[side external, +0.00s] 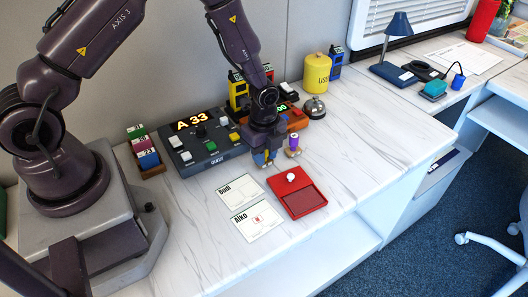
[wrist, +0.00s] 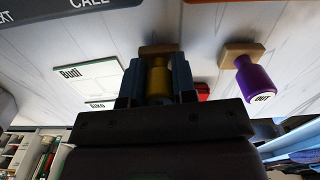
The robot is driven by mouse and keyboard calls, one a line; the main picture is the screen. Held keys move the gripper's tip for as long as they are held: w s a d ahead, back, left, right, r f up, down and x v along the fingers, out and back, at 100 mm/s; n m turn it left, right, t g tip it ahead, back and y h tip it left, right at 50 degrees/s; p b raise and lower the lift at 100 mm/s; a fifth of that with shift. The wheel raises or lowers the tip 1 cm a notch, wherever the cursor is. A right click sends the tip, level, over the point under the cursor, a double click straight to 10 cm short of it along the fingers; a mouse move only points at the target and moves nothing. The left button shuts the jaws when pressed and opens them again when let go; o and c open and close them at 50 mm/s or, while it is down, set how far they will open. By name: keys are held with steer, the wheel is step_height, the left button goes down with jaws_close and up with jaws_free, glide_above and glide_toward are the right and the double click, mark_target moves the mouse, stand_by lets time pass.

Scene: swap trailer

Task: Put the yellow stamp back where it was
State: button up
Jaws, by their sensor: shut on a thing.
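My gripper (side external: 265,158) is shut on the yellow stamp (wrist: 158,78), which sits between the two blue fingers in the wrist view with its wooden base pointing away from my palm. In the side view the fingers mostly hide it. Whether its base touches the counter, I cannot tell. The purple stamp (side external: 293,145), marked OUT, stands just right of my gripper; it also shows in the wrist view (wrist: 257,82). The red ink pad (side external: 306,201) lies in front. Beside it lie the Budi card (side external: 238,196) and the Aiko card (side external: 265,232), which bears a red mark.
A dark console (side external: 208,160) with the A 33 display stands left of my gripper. Behind are an orange-based device (side external: 297,121), a bell (side external: 315,108) and a yellow canister (side external: 317,72). A card rack (side external: 147,164) stands far left. The counter to the right (side external: 370,125) is clear.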

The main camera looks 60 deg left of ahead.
steer(key=shift+f, duration=0.15)
steer(key=o, duration=0.8)
step_height(320, 180, up, 12)
steer(key=shift+r, duration=0.25)
steer(key=s+r+n+t, duration=0.2)
steer(key=s+r+n, duration=0.2)
steer(key=r, duration=0.4)
steer(key=s+r+n+t, duration=0.1)
steer(key=s+r+n, duration=0.35)
steer(key=r, duration=0.35)
steer(key=shift+s+d+r+n+t, duration=0.2)
steer(key=shift+s+r+n+t, duration=0.25)
steer(key=shift+s+r+n, duration=0.75)
steer(key=shift+s+d+r+n+t, duration=0.2)
steer(key=shift+s+r+n+t, duration=0.25)
steer(key=shift+s+n, duration=1.5)
steer(key=shift+s+d+r+n+t, duration=0.2)
steer(key=shift+s+r+n+t, duration=0.2)
steer(key=shift+s+r+n, duration=1.1)
steer(key=shift+s+f+m, duration=0.4)
steer(key=shift+s+f, duration=0.05)
steer(key=shift+f, duration=0.1)
